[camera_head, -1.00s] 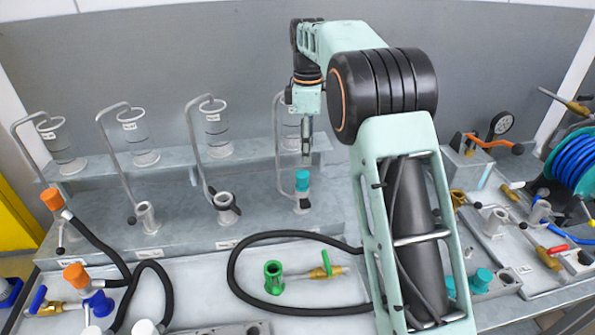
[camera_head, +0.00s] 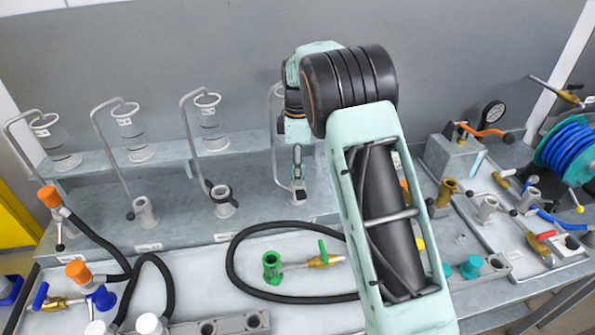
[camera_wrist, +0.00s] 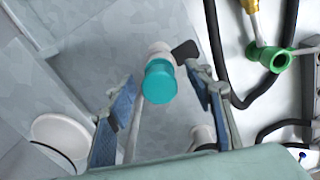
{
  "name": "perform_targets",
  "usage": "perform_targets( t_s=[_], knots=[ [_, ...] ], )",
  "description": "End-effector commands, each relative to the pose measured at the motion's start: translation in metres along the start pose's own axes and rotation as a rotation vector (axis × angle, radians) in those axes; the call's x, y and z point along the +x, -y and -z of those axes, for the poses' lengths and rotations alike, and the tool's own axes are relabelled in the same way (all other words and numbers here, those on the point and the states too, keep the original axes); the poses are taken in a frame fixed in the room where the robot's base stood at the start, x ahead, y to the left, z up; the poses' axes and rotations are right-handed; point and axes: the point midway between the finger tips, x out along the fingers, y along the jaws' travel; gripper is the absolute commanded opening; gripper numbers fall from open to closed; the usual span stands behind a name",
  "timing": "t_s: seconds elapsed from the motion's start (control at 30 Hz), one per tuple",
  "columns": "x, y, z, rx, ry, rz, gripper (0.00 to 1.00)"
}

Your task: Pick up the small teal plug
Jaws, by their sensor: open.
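The small teal plug (camera_wrist: 158,84) shows in the wrist view, seated on a pale port with a dark side lever. My gripper (camera_wrist: 162,77) is open, with one blue-padded finger on each side of the plug. A gap shows between the plug and each finger, and the gripper holds nothing. In the head view my gripper (camera_head: 298,165) is low over the rightmost port of the rear row. There the plug is largely hidden by the gripper.
A thin metal tube rises behind that port. A black hose (camera_head: 232,262) loops on the bench around a green fitting (camera_head: 271,266). Clear cylinders (camera_head: 209,123) stand on the rear shelf.

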Motion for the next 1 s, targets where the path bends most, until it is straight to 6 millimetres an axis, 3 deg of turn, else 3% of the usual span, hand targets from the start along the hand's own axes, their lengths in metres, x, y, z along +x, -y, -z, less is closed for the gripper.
perform_targets(
  t_s=[0.3, 0.7, 1.0],
  knots=[
    [0.0078, -0.0004, -0.0001, 0.0, -0.001, -0.002, 0.48],
    [0.0078, -0.0003, -0.0001, 0.0, 0.0, -0.001, 0.05],
    [0.008, -0.0001, -0.0001, 0.001, 0.0, -0.001, 0.03]
  ],
)
